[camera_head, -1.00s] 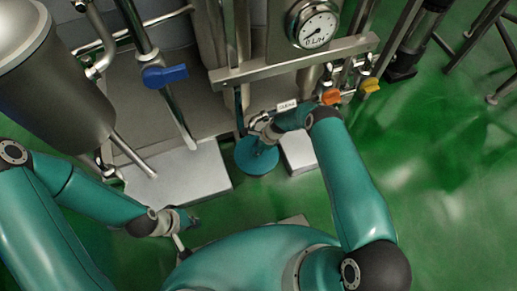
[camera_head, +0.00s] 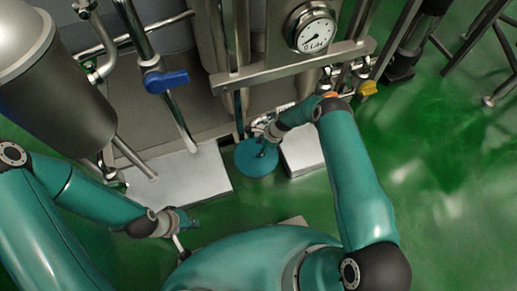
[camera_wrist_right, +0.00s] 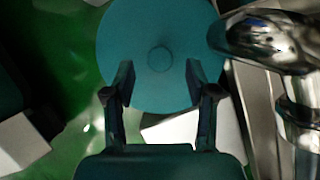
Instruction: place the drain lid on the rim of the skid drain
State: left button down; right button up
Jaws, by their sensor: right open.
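A round blue-teal disc, which looks like the drain lid (camera_head: 250,160), lies low in front of the skid in the head view. In the right wrist view the lid (camera_wrist_right: 150,28) is flat, with a small round knob at its centre. My right gripper (camera_wrist_right: 160,78) is open, its two fingers either side of the knob in that view; contact cannot be told. In the head view my right gripper (camera_head: 264,150) is over the lid's upper right part. The drain rim cannot be made out. My left gripper (camera_head: 192,221) is low at the left, its fingers unclear.
A pale block (camera_head: 303,150) stands right of the lid, and a wide pale slab (camera_head: 190,178) lies to its left. The steel skid (camera_head: 290,66) with a gauge (camera_head: 311,27) and a blue-handled valve (camera_head: 165,80) is behind. Shiny pipework (camera_wrist_right: 270,40) is close beside the right gripper.

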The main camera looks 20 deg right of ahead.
jog(key=p+v, duration=0.2)
jog(key=v, duration=0.5)
jog(key=s+a+r+n, duration=0.2)
jog(key=s+r+n, duration=0.2)
jog(key=s+n, duration=0.2)
jog(key=s+a+r+n, duration=0.3)
jog(key=s+n, duration=0.4)
jog(key=s, duration=0.3)
jog(key=s+a+r+n+g, duration=0.1)
jog(key=s+a+r+n, duration=0.1)
jog(key=s+r+n, duration=0.3)
jog(key=s+n, duration=0.2)
jog(key=s, duration=0.2)
jog(key=shift+a, duration=0.3)
jog(key=shift+r, duration=0.15)
notch_tip(320, 180, up, 26)
jog(key=p, duration=2.5)
jog(key=shift+p, duration=0.4)
